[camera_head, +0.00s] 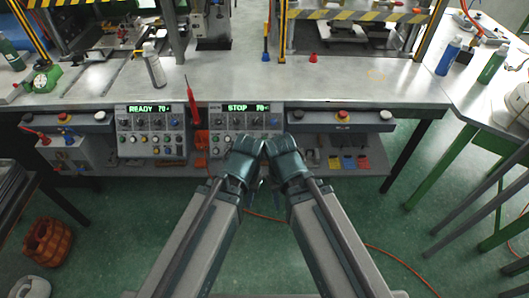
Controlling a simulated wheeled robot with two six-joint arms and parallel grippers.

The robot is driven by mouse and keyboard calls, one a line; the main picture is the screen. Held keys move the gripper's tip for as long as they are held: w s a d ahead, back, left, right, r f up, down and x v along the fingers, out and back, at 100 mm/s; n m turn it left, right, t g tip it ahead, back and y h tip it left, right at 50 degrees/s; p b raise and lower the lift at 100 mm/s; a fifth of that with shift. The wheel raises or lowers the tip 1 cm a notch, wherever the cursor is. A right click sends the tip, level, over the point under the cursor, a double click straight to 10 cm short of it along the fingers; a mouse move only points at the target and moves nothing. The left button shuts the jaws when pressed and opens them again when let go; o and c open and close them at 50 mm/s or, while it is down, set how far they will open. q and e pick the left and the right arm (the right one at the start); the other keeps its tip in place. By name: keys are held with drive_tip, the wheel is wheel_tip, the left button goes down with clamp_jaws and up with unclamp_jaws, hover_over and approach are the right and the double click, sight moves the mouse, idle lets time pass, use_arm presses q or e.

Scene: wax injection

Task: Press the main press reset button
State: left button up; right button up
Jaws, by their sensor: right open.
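Two control panels sit under the bench's front edge. The left panel (150,132) reads READY 70 and the right panel (238,124) reads STOP 70. Both carry rows of small knobs and coloured buttons. A right button bar (343,117) has a red button in its middle and a button at each end; a similar left button bar (65,118) is at the far left. I cannot read which is the reset button. My left gripper (254,182) and right gripper (276,188) are close together below the right panel. My right gripper is open; the left one's fingers are mostly hidden.
The metal workbench (330,85) carries a spray bottle (154,66). A red screwdriver-like tool (188,100) stands at the front edge between the panels. A side table (470,90) with a blue bottle (448,57) and a green bottle (491,66) is at right. A red hose crosses the green floor.

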use_arm(q)
clamp_jaws()
idle(1.4)
